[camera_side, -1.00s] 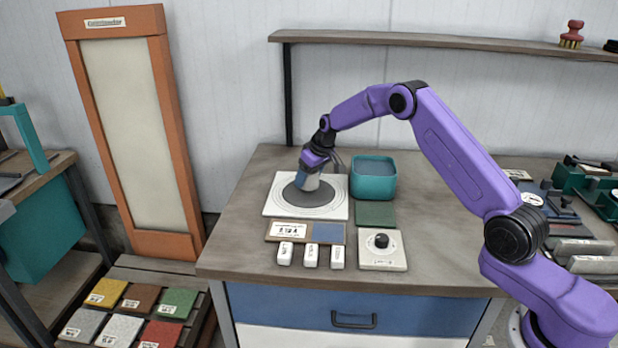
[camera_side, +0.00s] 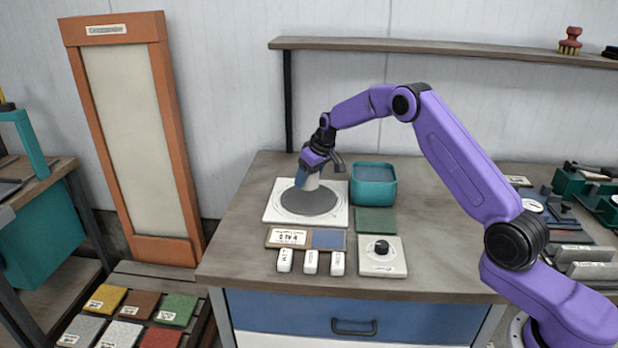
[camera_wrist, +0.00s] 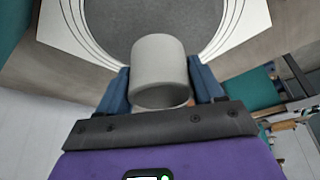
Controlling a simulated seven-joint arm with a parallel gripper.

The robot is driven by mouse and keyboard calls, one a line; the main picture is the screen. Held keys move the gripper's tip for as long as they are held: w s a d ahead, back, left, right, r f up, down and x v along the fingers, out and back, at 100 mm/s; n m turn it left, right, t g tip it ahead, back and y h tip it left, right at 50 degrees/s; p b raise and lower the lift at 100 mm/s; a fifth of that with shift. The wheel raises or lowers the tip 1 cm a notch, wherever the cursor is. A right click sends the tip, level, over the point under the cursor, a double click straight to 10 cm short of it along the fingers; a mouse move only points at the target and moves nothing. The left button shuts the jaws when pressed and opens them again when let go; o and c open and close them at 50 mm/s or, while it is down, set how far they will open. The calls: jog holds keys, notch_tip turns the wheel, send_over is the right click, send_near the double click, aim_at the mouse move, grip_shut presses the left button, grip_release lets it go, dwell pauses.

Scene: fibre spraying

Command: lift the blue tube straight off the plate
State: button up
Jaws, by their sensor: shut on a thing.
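My gripper (camera_side: 312,181) is shut on a short pale grey tube (camera_wrist: 160,72), holding it between two blue fingers. The tube looks grey rather than blue, and no separate blue tube shows. In the side view it is a small pale shape (camera_side: 313,183), partly hidden by a finger. It is over the dark round disc (camera_side: 308,203) on the white square plate (camera_side: 272,213). Both also show beyond the tube in the wrist view. I cannot tell whether the tube's lower end touches the disc.
A teal tub (camera_side: 374,188) stands just right of the plate. In front are a label board (camera_side: 288,238), several white blocks (camera_side: 311,262), a green square (camera_side: 375,220) and a knob box (camera_side: 383,257). A shelf (camera_side: 440,45) runs along the wall above.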

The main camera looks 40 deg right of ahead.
jog(key=shift+r, duration=2.6)
